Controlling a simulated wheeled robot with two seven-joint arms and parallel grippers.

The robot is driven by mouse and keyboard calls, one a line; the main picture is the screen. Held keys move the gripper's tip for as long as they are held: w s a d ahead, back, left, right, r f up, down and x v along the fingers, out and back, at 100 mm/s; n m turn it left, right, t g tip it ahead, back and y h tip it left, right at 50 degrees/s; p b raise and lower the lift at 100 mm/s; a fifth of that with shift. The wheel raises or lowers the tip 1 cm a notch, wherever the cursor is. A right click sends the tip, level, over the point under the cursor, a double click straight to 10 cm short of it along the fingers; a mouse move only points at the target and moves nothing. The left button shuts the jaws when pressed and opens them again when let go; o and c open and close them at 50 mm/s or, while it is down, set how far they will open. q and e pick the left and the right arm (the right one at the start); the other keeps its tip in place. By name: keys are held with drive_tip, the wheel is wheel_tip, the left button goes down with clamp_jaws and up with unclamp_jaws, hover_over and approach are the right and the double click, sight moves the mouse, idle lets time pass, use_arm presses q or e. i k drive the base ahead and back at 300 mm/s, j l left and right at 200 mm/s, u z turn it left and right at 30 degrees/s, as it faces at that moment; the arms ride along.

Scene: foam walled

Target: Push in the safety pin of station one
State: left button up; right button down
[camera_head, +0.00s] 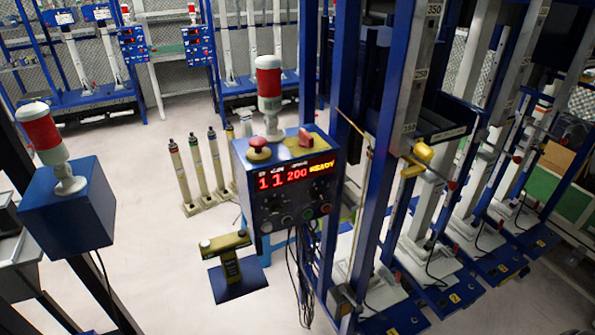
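Several blue and white upright test stations stand in a row on the right. The nearest station's post (400,110) carries number labels. A yellow handle-like part (423,153) sits beside this post. A thin rod near it ends in a red tip (452,186). I cannot tell which part is the safety pin, how far in it is, or which station is number one. A blue control box (285,182) stands left of the post, with a lit display reading "11 200 READY". Neither of my grippers is in view.
A red-and-white signal lamp (269,95) tops the control box. Another lamp (43,135) stands on a blue box at left. A yellow-topped pedestal (227,255) and several slim posts (200,167) stand on the pale floor. Cables hang below the control box.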

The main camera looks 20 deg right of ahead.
sight(452, 185)
drive_tip(key=z, duration=1.75)
